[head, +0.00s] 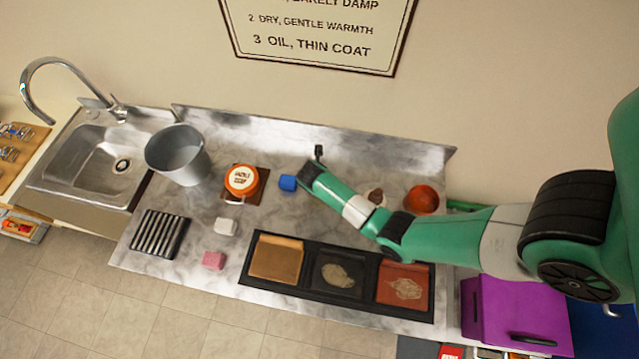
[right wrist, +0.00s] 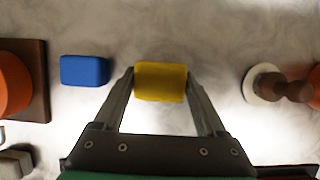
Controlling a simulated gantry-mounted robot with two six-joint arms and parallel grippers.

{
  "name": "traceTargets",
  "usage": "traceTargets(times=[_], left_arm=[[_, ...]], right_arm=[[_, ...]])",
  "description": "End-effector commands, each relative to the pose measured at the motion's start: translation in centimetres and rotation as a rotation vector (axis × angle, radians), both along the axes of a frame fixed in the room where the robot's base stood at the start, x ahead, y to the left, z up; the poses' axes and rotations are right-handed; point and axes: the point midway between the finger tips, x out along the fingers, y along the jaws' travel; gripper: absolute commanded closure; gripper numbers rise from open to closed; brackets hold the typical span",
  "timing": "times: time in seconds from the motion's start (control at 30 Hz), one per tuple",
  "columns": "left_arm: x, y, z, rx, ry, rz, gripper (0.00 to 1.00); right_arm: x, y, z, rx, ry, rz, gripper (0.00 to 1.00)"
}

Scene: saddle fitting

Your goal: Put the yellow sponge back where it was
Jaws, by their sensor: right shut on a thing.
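In the right wrist view the yellow sponge (right wrist: 160,82) sits between the two fingers of my right gripper (right wrist: 160,76), which are shut on its left and right sides. The marbled counter shows behind it; I cannot tell whether the sponge touches the counter or hangs just above it. In the head view my right arm reaches in from the right, and its wrist (head: 322,187) is over the counter just right of a blue sponge (head: 288,183). The yellow sponge is hidden there behind the wrist. My left gripper is in neither view.
The blue sponge also shows close on the left in the wrist view (right wrist: 84,70). An orange-rimmed tin (head: 241,180) stands on a brown board further left. White (head: 226,226) and pink (head: 213,260) blocks lie nearer the front. A dark three-part tray (head: 312,301) lies along the front.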

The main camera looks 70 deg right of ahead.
Motion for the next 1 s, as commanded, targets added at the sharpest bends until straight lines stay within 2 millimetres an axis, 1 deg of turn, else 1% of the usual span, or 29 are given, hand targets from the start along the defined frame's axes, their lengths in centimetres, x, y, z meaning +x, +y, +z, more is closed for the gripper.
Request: traceTargets(times=[0.07, 0.2, 0.27, 0.53, 0.67, 0.7, 0.77, 0.8, 1.0], left_arm=[[0.0, 0.0, -0.2, 0.000, 0.000, 0.000, 0.50], [0.0, 0.0, -1.1, 0.000, 0.000, 0.000, 0.50], [0.0, 0.0, -1.3, 0.000, 0.000, 0.000, 0.50], [0.0, 0.0, -1.2, 0.000, 0.000, 0.000, 0.50], [0.0, 0.0, -1.5, 0.000, 0.000, 0.000, 0.50], [0.0, 0.0, -1.4, 0.000, 0.000, 0.000, 0.50], [0.0, 0.0, -1.4, 0.000, 0.000, 0.000, 0.50], [0.0, 0.0, -1.4, 0.000, 0.000, 0.000, 0.50], [0.0, 0.0, -1.4, 0.000, 0.000, 0.000, 0.50]], right_arm=[[0.1, -0.2, -0.3, 0.000, 0.000, -0.001, 0.78], [0.1, -0.2, -2.7, 0.001, 0.004, 0.001, 0.78], [0.1, -0.2, -3.3, 0.002, 0.003, 0.001, 0.78], [0.2, -0.2, -3.4, 0.001, 0.000, 0.000, 0.78], [0.2, -0.2, -3.9, 0.001, 0.000, 0.000, 0.78], [0.2, -0.2, -3.7, 0.001, 0.000, 0.000, 0.19], [0.2, -0.2, -3.7, 0.001, 0.000, 0.000, 0.08], [0.2, -0.2, -3.7, 0.001, 0.000, 0.000, 0.01], [0.2, -0.2, -3.7, 0.001, 0.000, 0.000, 0.00]])
